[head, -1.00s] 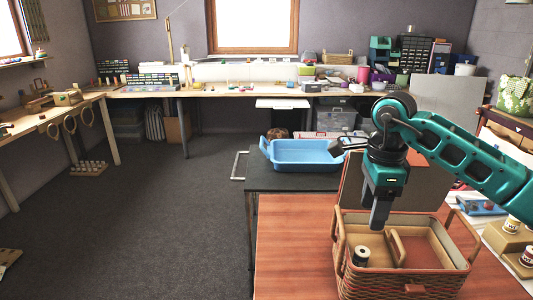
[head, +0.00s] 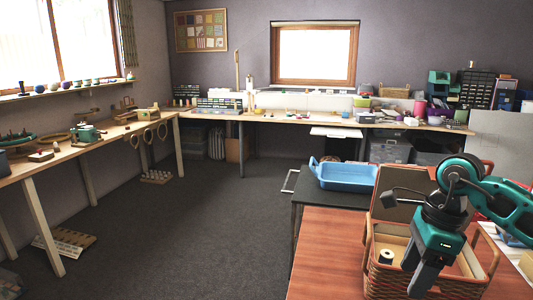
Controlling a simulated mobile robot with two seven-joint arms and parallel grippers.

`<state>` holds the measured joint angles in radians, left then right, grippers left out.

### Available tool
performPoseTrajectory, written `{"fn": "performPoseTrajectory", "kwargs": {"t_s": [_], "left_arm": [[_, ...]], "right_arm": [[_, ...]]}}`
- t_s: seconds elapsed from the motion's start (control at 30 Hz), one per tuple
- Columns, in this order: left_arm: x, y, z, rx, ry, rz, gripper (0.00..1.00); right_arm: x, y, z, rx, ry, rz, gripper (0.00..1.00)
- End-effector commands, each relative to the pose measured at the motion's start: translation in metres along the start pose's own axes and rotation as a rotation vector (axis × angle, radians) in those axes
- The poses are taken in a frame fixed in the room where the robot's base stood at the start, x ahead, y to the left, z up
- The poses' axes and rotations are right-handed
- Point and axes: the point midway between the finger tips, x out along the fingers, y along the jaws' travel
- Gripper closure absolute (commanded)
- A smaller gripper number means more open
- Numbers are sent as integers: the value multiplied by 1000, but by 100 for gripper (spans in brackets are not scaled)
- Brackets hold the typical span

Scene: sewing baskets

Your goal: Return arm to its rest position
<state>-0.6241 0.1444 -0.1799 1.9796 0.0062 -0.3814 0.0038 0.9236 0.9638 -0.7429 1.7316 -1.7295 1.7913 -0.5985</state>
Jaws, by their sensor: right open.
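My right gripper (head: 424,280) hangs at the lower right, in front of the open wicker basket (head: 382,283). It points down, and its teal body hides part of the basket. The jaws look empty. A thread spool (head: 386,257) with a dark top sits inside the basket at its left side. The basket's lid (head: 402,190) stands open at the back. My left gripper is not in view.
The basket stands on a reddish wooden table (head: 325,250). A blue tray (head: 345,176) rests on a dark surface behind it. A long workbench (head: 285,117) lines the back wall, and another bench stands at left. The grey floor (head: 190,235) between is clear.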

Motion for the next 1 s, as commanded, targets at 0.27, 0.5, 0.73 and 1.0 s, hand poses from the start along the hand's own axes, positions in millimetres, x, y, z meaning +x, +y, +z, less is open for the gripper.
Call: {"fn": "performPoseTrajectory", "kwargs": {"t_s": [0.27,0.5,0.73,1.0], "left_arm": [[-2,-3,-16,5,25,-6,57],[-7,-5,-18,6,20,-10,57],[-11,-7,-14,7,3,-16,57],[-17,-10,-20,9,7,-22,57]], "right_arm": [[53,82,130,119,-597,366,39],[28,122,208,651,-1190,854,39],[44,83,184,1515,-1537,1283,39],[172,95,78,-2199,1189,-1220,39]]}}
